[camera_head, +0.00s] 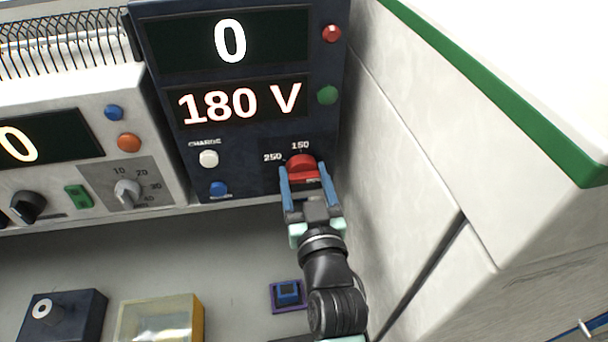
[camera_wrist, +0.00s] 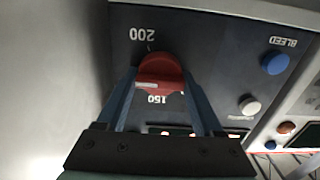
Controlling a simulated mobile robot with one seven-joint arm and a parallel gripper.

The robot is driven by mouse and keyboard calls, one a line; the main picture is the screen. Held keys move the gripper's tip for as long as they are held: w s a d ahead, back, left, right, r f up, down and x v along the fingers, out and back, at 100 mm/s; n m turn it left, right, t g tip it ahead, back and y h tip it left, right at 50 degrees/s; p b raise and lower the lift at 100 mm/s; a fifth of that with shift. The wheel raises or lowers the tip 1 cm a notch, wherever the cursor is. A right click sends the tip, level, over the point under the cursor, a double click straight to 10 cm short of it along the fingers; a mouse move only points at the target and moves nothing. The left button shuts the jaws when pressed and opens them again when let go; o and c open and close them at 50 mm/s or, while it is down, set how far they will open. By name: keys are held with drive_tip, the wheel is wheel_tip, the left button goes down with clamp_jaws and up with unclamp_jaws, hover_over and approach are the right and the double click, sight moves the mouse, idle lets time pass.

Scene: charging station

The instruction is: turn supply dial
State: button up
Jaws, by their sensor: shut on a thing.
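The supply dial (camera_head: 301,165) is a red knob low on the right of the dark supply panel (camera_head: 245,137). Marks 250 and 150 show around it in the head view. In the wrist view the dial (camera_wrist: 161,77) sits between my fingers, with 200 above and 150 below, both upside down. My gripper (camera_head: 309,183) has blue fingers, one on each side of the dial, shut on it. The gripper also shows in the wrist view (camera_wrist: 162,88). The panel's displays read 0 (camera_head: 230,41) and 180 V (camera_head: 240,103). Part of the dial's face is hidden by the gripper.
A white CHARGE button (camera_head: 208,158) and a blue button (camera_head: 218,189) are left of the dial. A red button (camera_head: 331,33) and a green button (camera_head: 327,95) are above. A white wall (camera_head: 400,170) stands close on the right. A blue block (camera_head: 288,292) lies below.

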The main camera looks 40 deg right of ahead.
drive_tip(key=o, duration=1.4)
drive_tip(key=shift+c, duration=0.2)
drive_tip(key=shift+s+a, duration=0.1)
drive_tip(key=shift+s, duration=0.05)
drive_tip(key=b+v, duration=0.4)
drive_tip(key=v, duration=0.8)
drive_tip(key=shift+s, duration=0.3)
drive_tip(key=shift+a, duration=0.15)
